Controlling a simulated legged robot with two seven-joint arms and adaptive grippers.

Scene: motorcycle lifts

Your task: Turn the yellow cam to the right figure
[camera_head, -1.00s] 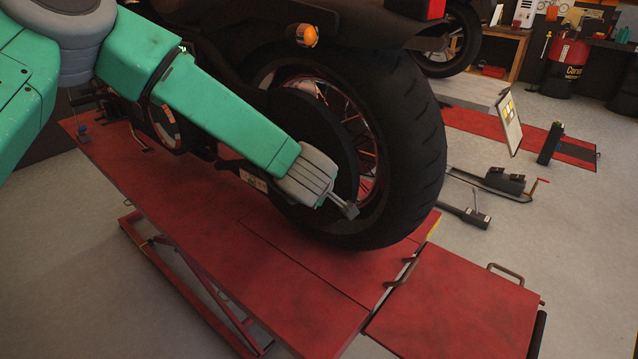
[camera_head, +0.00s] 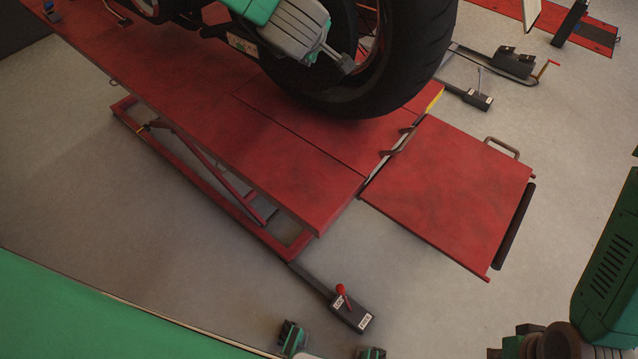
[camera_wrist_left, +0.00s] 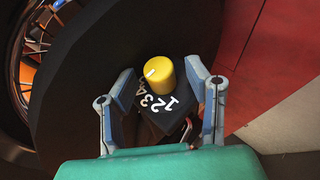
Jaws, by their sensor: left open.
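The yellow cam (camera_wrist_left: 160,74) is a short round knob with a white mark on the left part of its face. It sits on a black block with white figures (camera_wrist_left: 157,103) from 1 to 3 and a partly unclear further one. The mark points left, and I cannot tell exactly at which figure. My left gripper (camera_wrist_left: 161,76) is open, with one finger on each side of the cam; contact is not clear. Dark green-tipped parts at the bottom edge may be my right gripper.
The motorcycle's rear wheel (camera_head: 405,75) stands on the red lift (camera_head: 215,110), with a red ramp plate (camera_head: 450,190) behind it. A foot pedal unit with a red knob (camera_head: 342,290) lies on the floor. The grey floor at left is clear.

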